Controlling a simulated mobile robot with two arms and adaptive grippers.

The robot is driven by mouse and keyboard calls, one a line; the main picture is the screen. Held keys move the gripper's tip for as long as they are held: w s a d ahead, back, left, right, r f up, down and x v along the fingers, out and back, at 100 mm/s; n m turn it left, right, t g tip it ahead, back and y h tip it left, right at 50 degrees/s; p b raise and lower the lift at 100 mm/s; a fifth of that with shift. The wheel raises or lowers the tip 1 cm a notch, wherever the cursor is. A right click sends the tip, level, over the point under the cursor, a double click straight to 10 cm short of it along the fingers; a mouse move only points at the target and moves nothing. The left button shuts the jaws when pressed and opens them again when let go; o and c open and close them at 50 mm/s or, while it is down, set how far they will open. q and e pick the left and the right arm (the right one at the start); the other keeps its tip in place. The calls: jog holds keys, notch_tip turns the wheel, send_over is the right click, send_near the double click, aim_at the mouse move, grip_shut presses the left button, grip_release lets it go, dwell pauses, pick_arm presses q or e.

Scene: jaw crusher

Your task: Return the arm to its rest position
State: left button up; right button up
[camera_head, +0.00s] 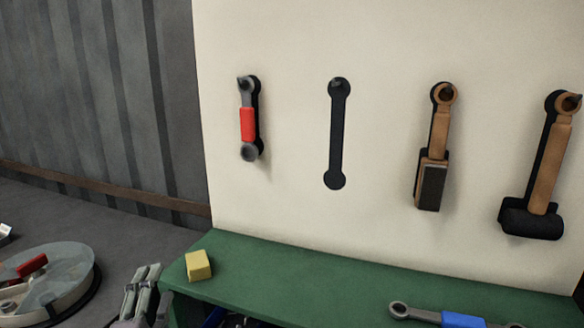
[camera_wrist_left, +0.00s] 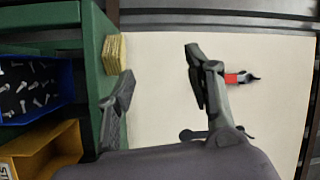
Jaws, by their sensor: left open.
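My left gripper (camera_head: 142,283) shows at the bottom of the head view, just left of the green bench's corner. Its fingers are apart and empty. In the left wrist view the two fingers (camera_wrist_left: 158,82) stand wide apart with only the pale board behind them. My right gripper is in neither view.
The green bench (camera_head: 300,272) carries a yellow block (camera_head: 199,265) and a blue-handled wrench (camera_head: 462,319). The board holds a red-handled wrench (camera_head: 247,124), an empty dark wrench outline (camera_head: 337,135), a brush (camera_head: 433,180) and a mallet (camera_head: 535,220). Blue (camera_wrist_left: 68,95) and yellow (camera_wrist_left: 72,142) bins sit beside the gripper.

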pick_arm(q)
jog(key=s+a+f+n+g, duration=0.1)
jog(key=s+f+n+g, duration=0.15)
jog(key=f, duration=0.45)
jog(key=s+f+n+g, duration=0.2)
jog(key=f+n+g, duration=0.1)
jog(key=f, duration=0.3)
jog(key=s+d+f+n+g+h, duration=0.3)
jog(key=s+f+n+g, duration=0.55)
jog(key=s+f, duration=0.95)
jog(key=s+f+m+g, duration=0.1)
jog(key=s+f, duration=0.1)
jog(key=f, duration=1.1)
jog(key=s+f+m+g, duration=0.1)
jog(key=s+f+g, duration=0.1)
jog(key=f, duration=1.1)
jog(key=s+a+f+y, duration=0.1)
jog(key=s+a+f, duration=0.1)
jog(key=s+f, duration=1.3)
jog(key=shift+s+f+g, duration=0.25)
jog(key=shift+s+g, duration=0.15)
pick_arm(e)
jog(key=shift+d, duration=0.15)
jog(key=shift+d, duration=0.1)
